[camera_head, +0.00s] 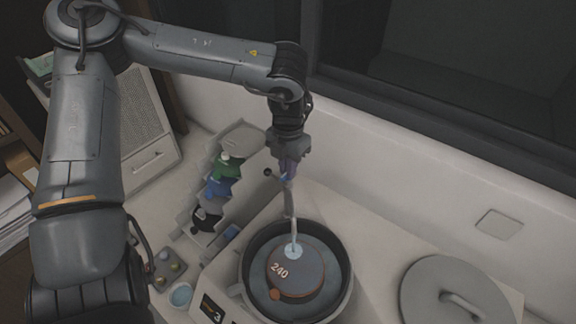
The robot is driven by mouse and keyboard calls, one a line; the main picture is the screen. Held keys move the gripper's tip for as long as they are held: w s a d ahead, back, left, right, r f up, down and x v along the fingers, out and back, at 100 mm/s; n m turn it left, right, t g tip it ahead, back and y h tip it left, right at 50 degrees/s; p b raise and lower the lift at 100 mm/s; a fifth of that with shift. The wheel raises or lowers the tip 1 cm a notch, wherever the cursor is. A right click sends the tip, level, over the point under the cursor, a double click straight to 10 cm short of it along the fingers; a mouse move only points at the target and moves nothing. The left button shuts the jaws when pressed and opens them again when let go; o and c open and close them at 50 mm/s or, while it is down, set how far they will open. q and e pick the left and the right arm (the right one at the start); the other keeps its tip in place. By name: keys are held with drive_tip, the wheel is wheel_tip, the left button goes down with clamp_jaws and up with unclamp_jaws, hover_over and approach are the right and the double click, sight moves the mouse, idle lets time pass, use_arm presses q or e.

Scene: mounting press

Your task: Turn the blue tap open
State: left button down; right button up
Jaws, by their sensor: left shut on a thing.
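My left arm reaches in from the upper left, and its gripper (287,172) points down beside the white wall, behind the round press bowl. It is shut on the blue tap (285,178), of which only a small bluish part shows between and below the fingers. A thin pale spout (292,215) runs down from there to the bowl. The gripper hides most of the tap, so I cannot tell how far it is turned. My right gripper is not in view.
A grey round lid (425,285) lies at right. A stepped rack (240,137) with coloured containers stands at left, near a small light-blue dish (181,295).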

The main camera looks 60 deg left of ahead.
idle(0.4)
use_arm(q)
drive_tip(key=c, duration=1.2)
unclamp_jaws()
wheel_tip(320, 180, up, 11)
drive_tip(key=shift+f, duration=0.1)
